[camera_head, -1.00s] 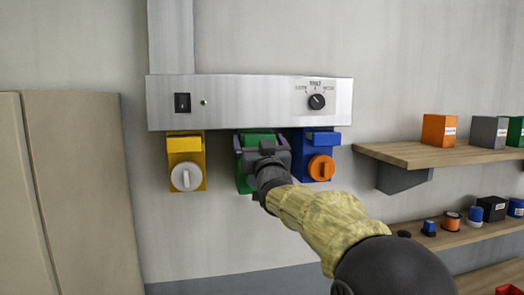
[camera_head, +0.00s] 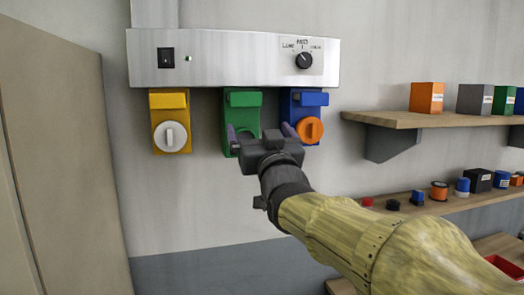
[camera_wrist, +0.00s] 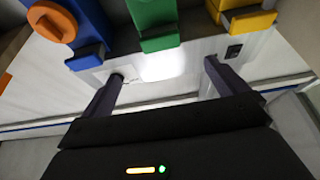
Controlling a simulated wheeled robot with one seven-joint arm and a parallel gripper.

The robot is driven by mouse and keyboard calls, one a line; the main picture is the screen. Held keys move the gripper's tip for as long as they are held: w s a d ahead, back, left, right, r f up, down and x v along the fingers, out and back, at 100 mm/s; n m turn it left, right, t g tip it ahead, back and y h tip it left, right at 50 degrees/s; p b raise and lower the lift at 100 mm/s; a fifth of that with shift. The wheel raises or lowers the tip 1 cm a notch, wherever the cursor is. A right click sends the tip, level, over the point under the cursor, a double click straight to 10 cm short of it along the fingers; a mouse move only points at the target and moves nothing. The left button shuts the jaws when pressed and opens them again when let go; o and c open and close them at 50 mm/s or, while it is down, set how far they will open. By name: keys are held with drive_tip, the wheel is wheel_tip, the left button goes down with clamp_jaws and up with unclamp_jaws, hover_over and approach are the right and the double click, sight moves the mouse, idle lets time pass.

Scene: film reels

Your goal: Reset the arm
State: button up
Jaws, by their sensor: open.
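My gripper (camera_head: 260,132) is open and empty, its two fingers spread. In the head view it overlaps the lower part of the green wall unit (camera_head: 242,99), hiding some of its front. In the wrist view my gripper (camera_wrist: 163,72) shows its fingers apart with nothing between them. The green unit (camera_wrist: 156,15) appears beyond them there, apart from the fingers. My arm reaches in from the lower right in the head view.
A metal panel (camera_head: 230,60) with a black switch and dial is above. A yellow unit (camera_head: 170,103) with a white knob and a blue unit (camera_head: 303,98) with an orange knob flank the green one. Shelves (camera_head: 410,119) with boxes and small reels stand right. A beige cabinet (camera_head: 55,150) is left.

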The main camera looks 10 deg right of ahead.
drive_tip(key=shift+v, duration=0.8)
drive_tip(key=shift+w+f, duration=0.1)
drive_tip(key=d+f+g+h, duration=0.25)
drive_tip(key=f+g, duration=0.65)
drive_tip(key=f, duration=1.8)
drive_tip(key=s+d+f+g, duration=0.2)
drive_tip(key=s+f+g, duration=0.3)
drive_tip(key=s+f, duration=0.4)
drive_tip(key=s+d+f+m+g, duration=0.1)
drive_tip(key=s+f+g, duration=0.4)
drive_tip(key=s+f, duration=0.5)
wheel_tip(320, 180, down, 3)
drive_tip(key=shift+d+g, duration=0.4)
drive_tip(key=shift+d, duration=0.05)
